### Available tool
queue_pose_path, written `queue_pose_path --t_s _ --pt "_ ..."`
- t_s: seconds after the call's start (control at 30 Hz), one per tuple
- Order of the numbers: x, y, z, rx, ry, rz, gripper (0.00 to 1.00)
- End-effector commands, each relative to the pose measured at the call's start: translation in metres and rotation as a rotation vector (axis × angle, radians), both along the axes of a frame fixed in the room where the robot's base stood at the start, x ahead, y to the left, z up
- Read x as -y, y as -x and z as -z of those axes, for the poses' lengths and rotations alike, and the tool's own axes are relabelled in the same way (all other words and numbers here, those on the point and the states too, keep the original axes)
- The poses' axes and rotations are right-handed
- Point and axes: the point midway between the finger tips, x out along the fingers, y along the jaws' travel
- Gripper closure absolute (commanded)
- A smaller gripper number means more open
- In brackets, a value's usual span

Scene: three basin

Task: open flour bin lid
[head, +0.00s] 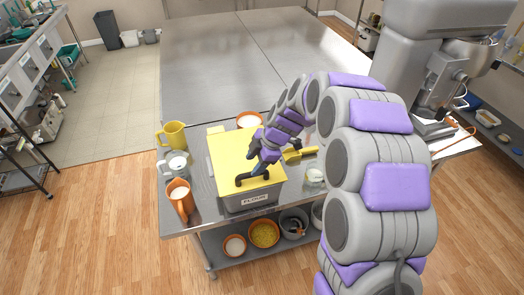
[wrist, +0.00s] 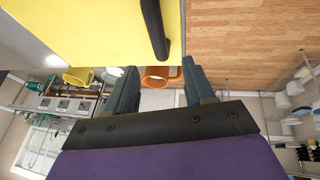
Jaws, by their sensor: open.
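The flour bin (head: 252,203) is a grey box with a FLOUR label on its front, standing at the near edge of the metal table. Its yellow lid (head: 228,162) lies over the top and looks shut. A black handle (head: 243,178) sits at the lid's front edge. My gripper (head: 262,165) is just above the lid's front right part, close to the handle. In the wrist view the lid (wrist: 75,28) and handle (wrist: 155,28) are beyond the fingertips. My gripper (wrist: 160,82) is open there with nothing between the fingers; contact with the handle cannot be told.
A yellow scoop (head: 299,155) and a glass jar (head: 314,177) are to the right. Bowls sit on the lower shelf. The table's far part is clear.

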Motion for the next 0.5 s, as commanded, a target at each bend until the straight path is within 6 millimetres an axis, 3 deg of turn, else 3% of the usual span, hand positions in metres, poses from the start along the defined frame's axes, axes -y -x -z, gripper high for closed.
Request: queue_pose_path --t_s 0.3,0.5 --pt "-0.022 -0.003 0.048 -0.003 0.001 0.000 0.47" --pt "-0.029 -0.005 0.063 0.002 0.000 0.001 0.47"
